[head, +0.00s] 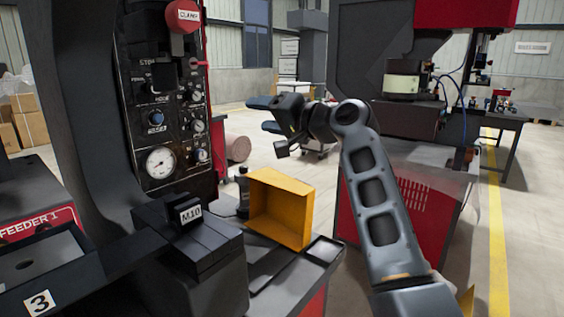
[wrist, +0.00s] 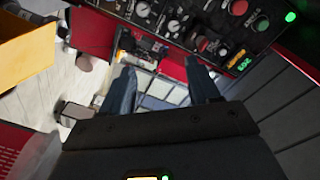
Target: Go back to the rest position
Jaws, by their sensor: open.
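My gripper (head: 266,115) is raised in the middle of the head view, above and behind the yellow bin, with its fingers pointing left. It is open, and nothing shows between its fingers. In the wrist view my gripper (wrist: 158,66) has its two dark fingers well apart, with floor and background structures seen between them. It touches nothing that I can see.
The yellow bin (head: 282,208) sits tilted on a black stand below my gripper. A control panel (head: 160,120) with gauges and knobs stands at left, near a black M10 block (head: 190,235). A red and dark machine (head: 420,200) stands behind my arm. Floor is open beyond.

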